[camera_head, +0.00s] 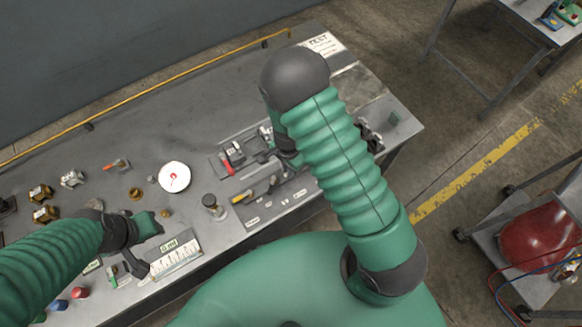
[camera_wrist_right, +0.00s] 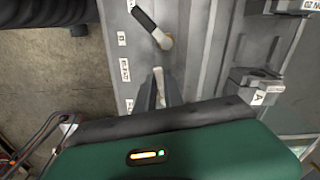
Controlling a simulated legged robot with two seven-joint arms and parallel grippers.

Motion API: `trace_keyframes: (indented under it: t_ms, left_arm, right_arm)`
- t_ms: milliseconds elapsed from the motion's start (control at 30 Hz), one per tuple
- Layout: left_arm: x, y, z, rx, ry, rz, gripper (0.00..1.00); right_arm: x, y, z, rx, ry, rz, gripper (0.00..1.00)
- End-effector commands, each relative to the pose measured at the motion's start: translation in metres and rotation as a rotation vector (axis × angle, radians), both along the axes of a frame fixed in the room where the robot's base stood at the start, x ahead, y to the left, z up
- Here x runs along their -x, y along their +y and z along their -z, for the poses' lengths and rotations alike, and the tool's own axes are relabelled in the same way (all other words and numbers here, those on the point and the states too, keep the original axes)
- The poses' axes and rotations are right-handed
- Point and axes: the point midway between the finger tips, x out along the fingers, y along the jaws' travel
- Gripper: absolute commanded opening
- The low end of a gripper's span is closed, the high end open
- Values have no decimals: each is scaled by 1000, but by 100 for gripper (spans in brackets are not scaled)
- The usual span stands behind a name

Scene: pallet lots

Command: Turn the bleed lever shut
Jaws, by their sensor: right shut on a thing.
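A grey lever panel (camera_head: 262,206) with small labels lies on the bench, with a yellow-handled lever (camera_head: 242,197) and dark levers. In the wrist view, a black-handled lever (camera_wrist_right: 146,21) with a brass-coloured hub stands just beyond my right gripper. My right gripper (camera_wrist_right: 160,92) is shut on a pale lever part (camera_wrist_right: 158,75) between its dark fingers; its handle is mostly hidden and I cannot read which lever it is. In the head view my right gripper (camera_head: 287,150) is partly behind my arm.
A red-handled clamp (camera_head: 228,168) and block fittings sit behind the levers. A white round dial (camera_head: 174,177), a dark-topped post (camera_head: 210,204) and brass fittings (camera_head: 45,213) stand to the left. A cart with a red tank (camera_head: 540,237) is at right. Floor shows between.

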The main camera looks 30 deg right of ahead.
Motion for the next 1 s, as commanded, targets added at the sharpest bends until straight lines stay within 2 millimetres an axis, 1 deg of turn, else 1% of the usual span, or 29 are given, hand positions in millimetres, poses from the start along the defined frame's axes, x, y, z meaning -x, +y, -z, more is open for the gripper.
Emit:
trace_keyframes:
  t_ms: [33,100,400,600,967,1000]
  left_arm:
    - [0,0,-5,0,0,0,34]
    - [0,0,-7,0,0,0,34]
    - [0,0,-13,0,0,0,34]
    - [0,0,-14,0,0,0,34]
    - [0,0,-14,0,0,0,34]
    - [0,0,-14,0,0,0,34]
  right_arm:
    - [-4,0,-4,1,-7,32,0]
    - [-6,1,-4,1,-8,77,0]
    - [-12,1,-3,2,-10,207,0]
    - [-13,1,-2,2,-10,238,0]
    - [-14,1,-2,1,-11,243,0]
    - [-14,1,-2,1,-11,243,15]
